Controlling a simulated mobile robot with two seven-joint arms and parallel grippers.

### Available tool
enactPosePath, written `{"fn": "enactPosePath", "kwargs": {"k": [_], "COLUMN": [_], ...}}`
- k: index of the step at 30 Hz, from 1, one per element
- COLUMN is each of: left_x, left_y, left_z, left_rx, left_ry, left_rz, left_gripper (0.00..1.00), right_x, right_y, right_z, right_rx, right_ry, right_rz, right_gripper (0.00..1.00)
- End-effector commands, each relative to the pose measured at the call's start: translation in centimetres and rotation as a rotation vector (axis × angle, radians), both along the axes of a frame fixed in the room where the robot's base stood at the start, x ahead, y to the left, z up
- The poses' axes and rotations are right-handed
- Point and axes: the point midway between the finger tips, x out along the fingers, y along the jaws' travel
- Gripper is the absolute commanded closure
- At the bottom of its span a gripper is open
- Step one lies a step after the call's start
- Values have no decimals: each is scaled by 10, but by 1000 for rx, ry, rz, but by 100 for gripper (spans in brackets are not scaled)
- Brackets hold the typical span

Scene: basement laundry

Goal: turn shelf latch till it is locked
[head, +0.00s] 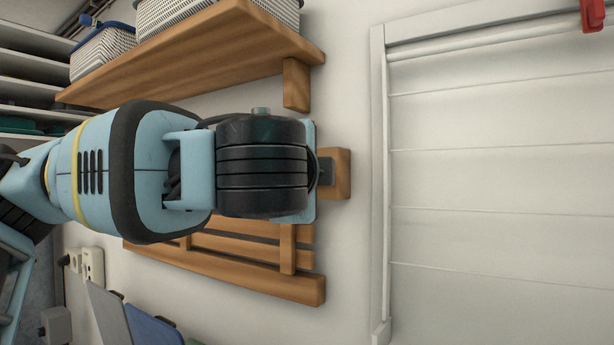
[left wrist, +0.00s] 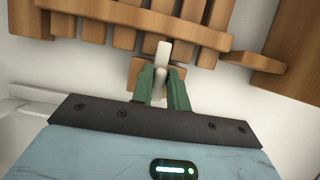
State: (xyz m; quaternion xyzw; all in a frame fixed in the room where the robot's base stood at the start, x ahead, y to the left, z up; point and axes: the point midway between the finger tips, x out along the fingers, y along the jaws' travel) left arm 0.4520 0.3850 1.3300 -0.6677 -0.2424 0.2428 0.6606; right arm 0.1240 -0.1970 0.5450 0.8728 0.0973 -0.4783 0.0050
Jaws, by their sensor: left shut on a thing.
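The shelf latch (left wrist: 164,52) is a pale grey lever on a small wooden block (left wrist: 137,74) below the slatted shelf in the left wrist view. My left gripper (left wrist: 163,80) has its green fingers shut around the lever, whose upper end sticks out past the fingertips. In the head view my left arm comes in from the left and hides the latch and fingers; only the right part of the wooden block (head: 341,172) shows. The slatted wooden shelf (head: 310,289) is partly behind my arm, and also in the left wrist view (left wrist: 83,8). My right gripper is not in view.
A wooden wall shelf (head: 200,55) with baskets (head: 103,50) is above my arm. A white panelled door (head: 490,190) with a raised frame stands to the right. Sockets (head: 93,265) and upright boards (head: 150,327) are at lower left.

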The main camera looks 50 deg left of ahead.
Motion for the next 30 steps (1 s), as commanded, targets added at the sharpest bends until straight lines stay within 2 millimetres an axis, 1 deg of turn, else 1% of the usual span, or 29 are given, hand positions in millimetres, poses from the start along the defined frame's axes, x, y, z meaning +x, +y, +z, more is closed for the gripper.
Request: {"fn": "enactPosePath", "kwargs": {"k": [12,13,17,26,30], "left_x": [0,0,0,-1,-10], "left_y": [0,0,0,-1,-9], "left_z": [2,2,1,1,1], "left_rx": [-6,-6,-5,-5,-3], "left_ry": [-7,-7,-6,-4,-5], "left_rz": [-1,-1,-1,-1,-2], "left_gripper": [100,81,64,64,64], "right_x": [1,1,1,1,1], "right_y": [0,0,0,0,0], "right_z": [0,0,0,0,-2], "right_rx": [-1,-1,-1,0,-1], "right_ry": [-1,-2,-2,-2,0], "right_rz": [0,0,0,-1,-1], "right_gripper": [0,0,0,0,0]}}
